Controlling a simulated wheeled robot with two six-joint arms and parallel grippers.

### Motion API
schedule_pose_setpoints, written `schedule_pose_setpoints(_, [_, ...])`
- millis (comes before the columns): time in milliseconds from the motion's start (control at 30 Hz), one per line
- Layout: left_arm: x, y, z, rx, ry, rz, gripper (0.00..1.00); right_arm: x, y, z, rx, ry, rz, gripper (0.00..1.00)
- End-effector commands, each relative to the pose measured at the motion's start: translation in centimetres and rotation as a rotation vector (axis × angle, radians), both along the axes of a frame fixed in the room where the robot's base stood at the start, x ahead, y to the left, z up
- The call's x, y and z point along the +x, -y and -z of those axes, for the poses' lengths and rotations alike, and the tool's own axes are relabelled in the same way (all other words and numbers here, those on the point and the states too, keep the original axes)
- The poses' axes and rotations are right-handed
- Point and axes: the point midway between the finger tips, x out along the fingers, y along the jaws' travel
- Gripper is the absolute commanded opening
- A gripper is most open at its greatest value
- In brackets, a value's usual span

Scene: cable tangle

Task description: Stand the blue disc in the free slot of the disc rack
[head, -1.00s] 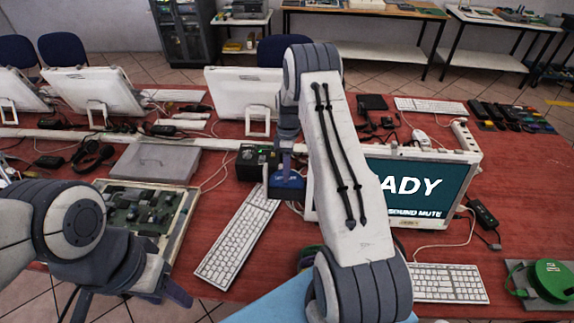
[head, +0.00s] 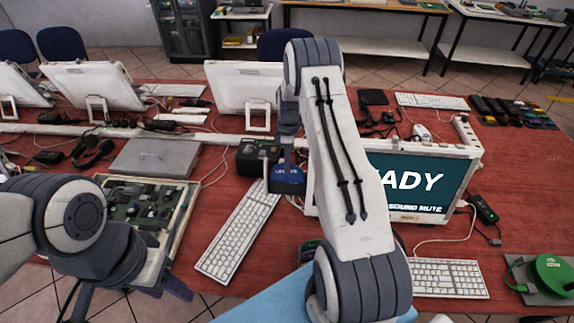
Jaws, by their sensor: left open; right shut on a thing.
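My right gripper (head: 287,152), mostly hidden by its own arm link, is shut on the blue disc (head: 287,170) near the middle of the table. The disc's upper part shows with pale marks on it. A dark block-like thing, seemingly the disc rack (head: 248,160), is just left of it, and a dark face covers the disc's lower part. I cannot tell whether the disc is inside a slot or in front of it. My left gripper (head: 128,298) is open and empty at the lower left, in front of the circuit board tray.
A white keyboard (head: 238,230) lies in front of the rack. A monitor (head: 425,190) stands to the right, partly behind my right arm. A grey closed case (head: 155,158) and a circuit board tray (head: 150,205) lie left. A green reel (head: 552,272) is at far right.

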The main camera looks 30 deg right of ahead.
Motion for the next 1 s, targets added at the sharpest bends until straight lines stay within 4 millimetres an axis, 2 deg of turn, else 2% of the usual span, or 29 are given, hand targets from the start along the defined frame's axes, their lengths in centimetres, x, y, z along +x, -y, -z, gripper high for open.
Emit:
schedule_pose_setpoints(100, [0.0, 0.0, -0.7, 0.000, 0.000, 0.001, 0.50, 0.2, 0.2, -1.1, 0.000, 0.002, 0.000, 0.00])
schedule_pose_setpoints(1000, [0.0, 0.0, -4.1, 0.000, 0.001, 0.007, 0.50, 1.3, 1.0, -7.3, -0.002, 0.002, 0.000, 0.00])
